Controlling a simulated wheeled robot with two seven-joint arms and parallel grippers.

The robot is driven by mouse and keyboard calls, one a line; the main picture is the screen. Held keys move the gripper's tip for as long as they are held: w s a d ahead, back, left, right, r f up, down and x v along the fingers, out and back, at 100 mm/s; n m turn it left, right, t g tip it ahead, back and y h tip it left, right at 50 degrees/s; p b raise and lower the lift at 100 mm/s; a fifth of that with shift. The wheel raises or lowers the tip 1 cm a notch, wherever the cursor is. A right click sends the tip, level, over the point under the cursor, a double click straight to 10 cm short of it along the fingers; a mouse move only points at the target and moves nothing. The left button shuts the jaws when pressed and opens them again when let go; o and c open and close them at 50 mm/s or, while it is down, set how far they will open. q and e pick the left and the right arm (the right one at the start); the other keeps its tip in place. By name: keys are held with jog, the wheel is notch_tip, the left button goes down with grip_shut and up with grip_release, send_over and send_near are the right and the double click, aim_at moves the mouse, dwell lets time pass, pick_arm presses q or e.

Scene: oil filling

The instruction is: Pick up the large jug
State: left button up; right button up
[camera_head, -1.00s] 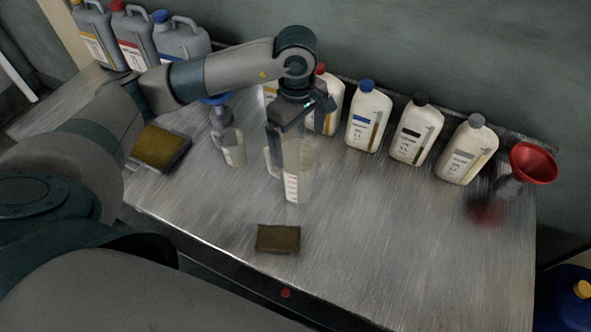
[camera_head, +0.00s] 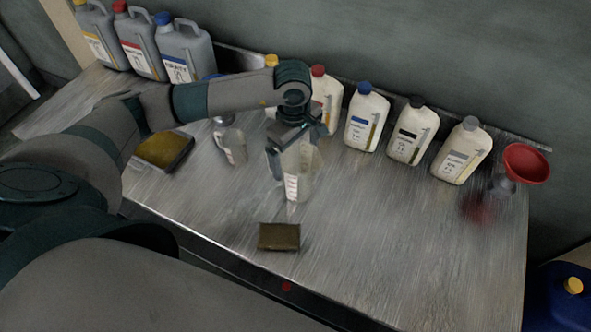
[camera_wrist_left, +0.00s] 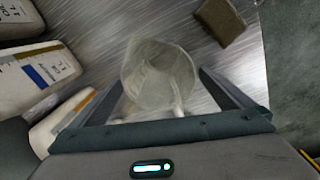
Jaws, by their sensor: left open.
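The large jug (camera_head: 297,187) is a clear, tall measuring jug with red markings, upright on the metal table in the head view. In the left wrist view, the jug (camera_wrist_left: 158,72) is seen from above, its round mouth between the fingers. My left gripper (camera_head: 291,150) points down over the jug's top. In the left wrist view, the left gripper (camera_wrist_left: 170,85) is open, one finger on each side of the jug. I cannot tell whether the fingers touch it. A smaller clear jug (camera_head: 235,149) stands to the left. My right gripper is not seen.
White bottles (camera_head: 366,121) with coloured caps stand along the back edge, close behind the gripper. A brown sponge (camera_head: 279,236) lies in front of the jug. A red funnel (camera_head: 526,164) is at the far right. Grey canisters (camera_head: 186,52) stand at the back left. The right front table is clear.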

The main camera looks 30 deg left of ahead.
pick_arm(q)
notch_tip(320, 180, down, 2)
jog(key=shift+d, duration=0.1)
dwell(0.4)
jog(key=c, duration=1.4)
